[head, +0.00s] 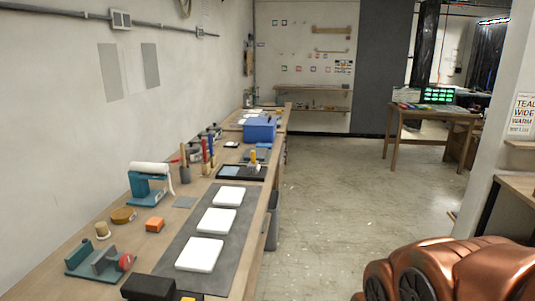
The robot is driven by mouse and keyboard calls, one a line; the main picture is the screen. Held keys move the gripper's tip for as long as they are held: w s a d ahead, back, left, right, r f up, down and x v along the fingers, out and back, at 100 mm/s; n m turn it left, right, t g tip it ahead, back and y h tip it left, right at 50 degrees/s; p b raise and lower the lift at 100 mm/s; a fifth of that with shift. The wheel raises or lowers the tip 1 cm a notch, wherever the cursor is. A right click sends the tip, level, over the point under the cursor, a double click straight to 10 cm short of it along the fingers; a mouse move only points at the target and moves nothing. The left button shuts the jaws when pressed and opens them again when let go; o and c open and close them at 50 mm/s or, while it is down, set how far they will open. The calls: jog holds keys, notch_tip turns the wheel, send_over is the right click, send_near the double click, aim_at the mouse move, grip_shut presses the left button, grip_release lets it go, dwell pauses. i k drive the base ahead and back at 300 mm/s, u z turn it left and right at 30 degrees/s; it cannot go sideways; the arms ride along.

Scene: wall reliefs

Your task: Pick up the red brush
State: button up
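Several slim upright tools stand together on the long workbench (215,257) at the left. One has a red upright handle (204,152), next to a blue one (211,145). The red one may be the red brush, but it is too small to tell whether it has bristles. A reddish-brown stick (183,154) stands in a dark cup (185,173) just to its left. My gripper is not in view.
Near the tools are a teal stand with a white roller (152,170), a dark tray (241,172) and a blue box (260,130). White slabs (200,254) lie on a grey mat. An orange block (155,224) sits left of it. The floor (330,210) right of the bench is clear.

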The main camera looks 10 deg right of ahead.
aim_at(203, 144)
jog(key=z, duration=0.6)
jog(key=i, duration=2.85)
jog(key=u, duration=3.6)
jog(key=i, duration=0.5)
jog(key=u, duration=0.05)
